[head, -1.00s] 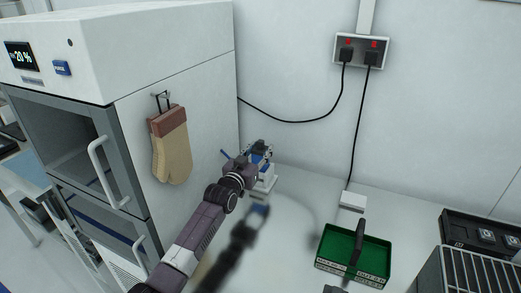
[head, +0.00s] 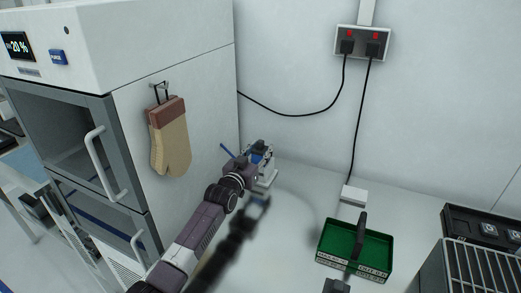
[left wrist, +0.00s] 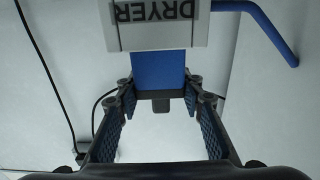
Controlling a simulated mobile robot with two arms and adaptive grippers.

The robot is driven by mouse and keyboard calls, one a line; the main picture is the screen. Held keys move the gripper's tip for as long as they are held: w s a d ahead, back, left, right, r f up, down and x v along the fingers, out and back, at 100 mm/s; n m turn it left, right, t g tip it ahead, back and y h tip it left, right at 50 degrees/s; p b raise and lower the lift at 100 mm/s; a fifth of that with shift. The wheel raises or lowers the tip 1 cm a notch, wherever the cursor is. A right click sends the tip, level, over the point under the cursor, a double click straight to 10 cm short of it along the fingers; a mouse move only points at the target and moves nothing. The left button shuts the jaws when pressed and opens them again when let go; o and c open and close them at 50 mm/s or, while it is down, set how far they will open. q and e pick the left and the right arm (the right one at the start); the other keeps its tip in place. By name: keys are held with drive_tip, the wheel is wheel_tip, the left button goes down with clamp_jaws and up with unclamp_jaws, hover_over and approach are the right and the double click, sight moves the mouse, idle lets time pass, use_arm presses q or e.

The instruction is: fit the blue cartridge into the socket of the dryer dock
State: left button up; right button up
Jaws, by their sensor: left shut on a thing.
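The dryer dock (head: 266,178) is a small white stand on the counter beside the large cabinet. In the left wrist view its upside-down DRYER label (left wrist: 157,12) shows at the top, with a blue lever (left wrist: 262,28) to the right. My left gripper (head: 258,158) is at the dock, and its fingers (left wrist: 161,95) are shut on the sides of the blue cartridge (left wrist: 158,70). The cartridge's upper end meets the edge of the label block in that view. The socket is hidden, so I cannot tell how deep the cartridge sits. My right gripper is not clearly seen.
The cabinet (head: 205,100) with a hanging mitt (head: 170,140) stands close on the left. Cables hang from a wall outlet (head: 362,42). Counter between dock and green tray is clear.

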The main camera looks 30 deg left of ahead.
use_arm(q)
drive_tip(key=shift+f, duration=0.25)
drive_tip(key=o, duration=1.4)
drive_tip(key=shift+s, duration=0.15)
drive_tip(key=s, duration=1.1)
drive_tip(key=shift+s+d, duration=0.35)
drive_tip(key=shift+r, duration=0.1)
